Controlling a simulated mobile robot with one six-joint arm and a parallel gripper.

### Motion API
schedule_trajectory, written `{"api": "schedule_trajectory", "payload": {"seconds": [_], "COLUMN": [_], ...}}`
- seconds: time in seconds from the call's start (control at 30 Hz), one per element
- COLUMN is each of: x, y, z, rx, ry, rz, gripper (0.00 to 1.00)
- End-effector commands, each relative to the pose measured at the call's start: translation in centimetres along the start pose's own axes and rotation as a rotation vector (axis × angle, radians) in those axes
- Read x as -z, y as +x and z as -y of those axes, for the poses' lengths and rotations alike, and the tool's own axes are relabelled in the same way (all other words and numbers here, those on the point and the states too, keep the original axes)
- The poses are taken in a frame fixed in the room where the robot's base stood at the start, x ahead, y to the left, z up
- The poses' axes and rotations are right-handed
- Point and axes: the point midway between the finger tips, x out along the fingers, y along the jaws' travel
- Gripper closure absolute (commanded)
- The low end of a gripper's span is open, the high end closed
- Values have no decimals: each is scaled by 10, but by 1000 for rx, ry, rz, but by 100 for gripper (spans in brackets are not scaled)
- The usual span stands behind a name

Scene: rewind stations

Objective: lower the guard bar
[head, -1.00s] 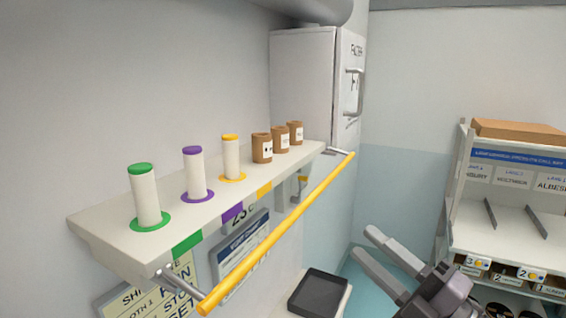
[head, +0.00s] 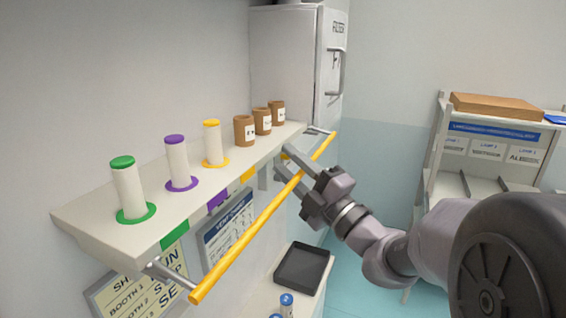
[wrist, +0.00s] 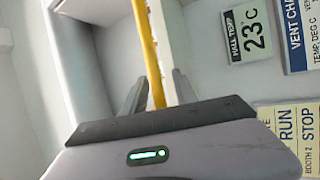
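The yellow guard bar (head: 245,238) runs along the front of a white shelf (head: 75,222), held out from it by a metal arm at each end. At the near end it hangs just below the shelf's front edge. My gripper (head: 281,157) reaches the far half of the bar from the right, with its fingers apart above and below it. In the wrist view the guard bar (wrist: 148,45) passes between the two fingers (wrist: 158,85) of my gripper. Gaps show on both sides of the bar, so the fingers are not closed on it.
White spools with green (head: 128,190), purple (head: 177,160) and yellow (head: 212,142) ends stand on the shelf, with brown jars (head: 244,131) farther back. A white cabinet (head: 285,60) stands beyond. A black tray (head: 303,266) lies below, and a rack (head: 436,150) stands right.

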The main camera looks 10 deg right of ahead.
Motion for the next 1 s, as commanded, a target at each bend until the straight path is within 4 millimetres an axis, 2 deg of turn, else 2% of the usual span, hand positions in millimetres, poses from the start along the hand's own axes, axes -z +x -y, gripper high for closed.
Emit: {"api": "schedule_trajectory", "payload": {"seconds": [0.17, 0.33, 0.37, 1.0], "x": [0, 0, 0, 0], "y": [0, 0, 0, -1], "z": [0, 0, 0, 0], "rx": [0, 0, 0, 1], "ry": [-1, -1, -1, -1], "rz": [0, 0, 0, 0], "gripper": [66, 97, 100, 100]}}
